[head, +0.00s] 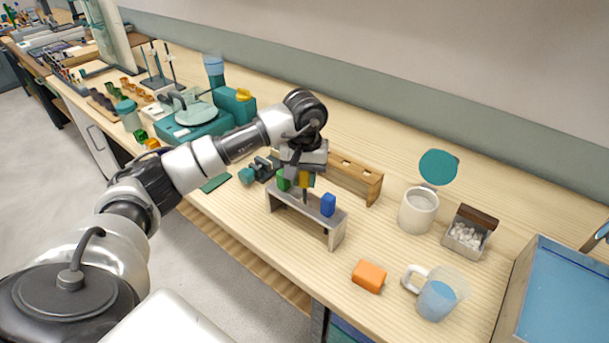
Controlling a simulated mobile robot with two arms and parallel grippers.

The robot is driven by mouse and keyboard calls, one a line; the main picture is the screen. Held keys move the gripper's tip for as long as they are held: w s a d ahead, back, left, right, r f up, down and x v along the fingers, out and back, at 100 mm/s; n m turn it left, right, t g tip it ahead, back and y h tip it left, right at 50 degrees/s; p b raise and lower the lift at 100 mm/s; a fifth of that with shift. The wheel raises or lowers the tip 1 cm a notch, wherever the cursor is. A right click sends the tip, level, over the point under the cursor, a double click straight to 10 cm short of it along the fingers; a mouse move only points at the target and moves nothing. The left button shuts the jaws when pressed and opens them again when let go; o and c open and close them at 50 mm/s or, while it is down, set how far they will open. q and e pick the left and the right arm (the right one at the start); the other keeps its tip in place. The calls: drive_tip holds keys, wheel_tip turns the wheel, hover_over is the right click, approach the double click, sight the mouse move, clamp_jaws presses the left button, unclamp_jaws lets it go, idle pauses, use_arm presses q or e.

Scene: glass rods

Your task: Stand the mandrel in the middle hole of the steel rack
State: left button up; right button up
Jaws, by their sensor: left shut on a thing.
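The steel rack (338,228) is a grey bench-shaped stand near the front edge of the table. A green block (283,180) is at its left end and a blue block (328,205) at its right end. My left gripper (304,171) is over the rack's middle, pointing down and shut on the mandrel (304,196). The mandrel shows as a yellow part with a dark, upright shaft below it. Its lower end meets the rack's top in the picture; I cannot tell whether it is in the middle hole. My right gripper is out of view.
A wooden rack (373,188) stands close behind the steel rack. An orange block (369,276), a clear mug with blue contents (437,300), a white pot (418,212) and a box of white pieces (466,237) are to the right. Teal equipment (196,122) is at the left.

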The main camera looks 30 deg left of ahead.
use_arm(q)
drive_tip(key=shift+f+b, duration=1.9)
drive_tip(key=shift+f, duration=0.5)
drive_tip(key=o, duration=1)
wheel_tip(320, 180, up, 11)
drive_tip(key=shift+f+b, duration=0.1)
drive_tip(key=shift+b, duration=0.55)
